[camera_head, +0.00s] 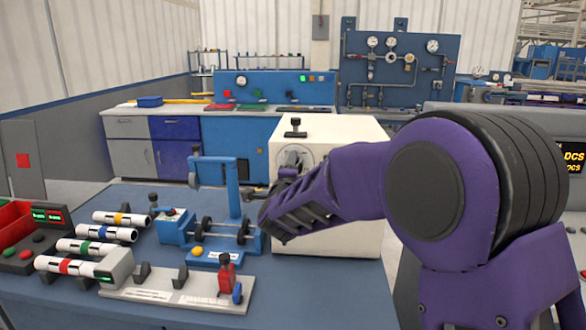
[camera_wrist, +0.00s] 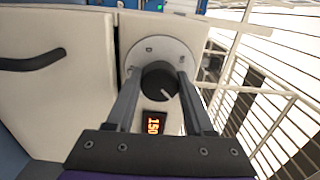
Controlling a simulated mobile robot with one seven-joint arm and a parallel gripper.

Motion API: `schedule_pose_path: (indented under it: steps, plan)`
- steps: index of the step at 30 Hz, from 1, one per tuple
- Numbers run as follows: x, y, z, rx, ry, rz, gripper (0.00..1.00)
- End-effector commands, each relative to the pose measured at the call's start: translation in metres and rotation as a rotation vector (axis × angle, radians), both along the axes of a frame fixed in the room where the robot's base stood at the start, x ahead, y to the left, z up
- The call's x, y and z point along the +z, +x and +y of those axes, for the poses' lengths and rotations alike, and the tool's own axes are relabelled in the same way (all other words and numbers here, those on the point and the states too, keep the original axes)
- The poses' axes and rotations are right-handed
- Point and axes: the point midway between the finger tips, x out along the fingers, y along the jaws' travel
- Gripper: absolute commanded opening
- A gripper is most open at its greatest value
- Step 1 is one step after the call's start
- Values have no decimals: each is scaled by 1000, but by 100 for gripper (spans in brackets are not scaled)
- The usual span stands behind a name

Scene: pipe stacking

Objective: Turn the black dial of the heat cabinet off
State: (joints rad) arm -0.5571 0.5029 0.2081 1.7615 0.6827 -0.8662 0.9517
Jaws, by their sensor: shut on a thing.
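The heat cabinet (camera_head: 345,130) is a cream box on the blue bench. In the wrist view its front panel (camera_wrist: 128,38) carries a round grey dial plate (camera_wrist: 150,50) and the black dial (camera_wrist: 159,82). A white pointer line on the dial points right and slightly down. A red display (camera_wrist: 153,123) below the dial reads 150, turned sideways. My gripper (camera_wrist: 158,88) has one finger on each side of the dial and is shut on it. In the head view my gripper (camera_head: 278,190) is at the cabinet's front, and my arm hides much of that face.
A dark door handle (camera_wrist: 32,62) is on the cabinet's front in the wrist view. A blue fixture (camera_head: 232,190) with rollers stands close left of my gripper. Several banded white pipes (camera_head: 108,235) lie on the bench at left. A black knob (camera_head: 295,122) tops the cabinet.

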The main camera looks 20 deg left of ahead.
Motion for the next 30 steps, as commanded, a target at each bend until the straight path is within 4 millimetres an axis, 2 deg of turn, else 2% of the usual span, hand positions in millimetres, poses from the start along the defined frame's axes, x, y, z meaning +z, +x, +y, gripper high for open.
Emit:
schedule_pose_path:
  steps: [30]
  plan:
    - [-1, 0, -1, 1, -939, -225, 0]
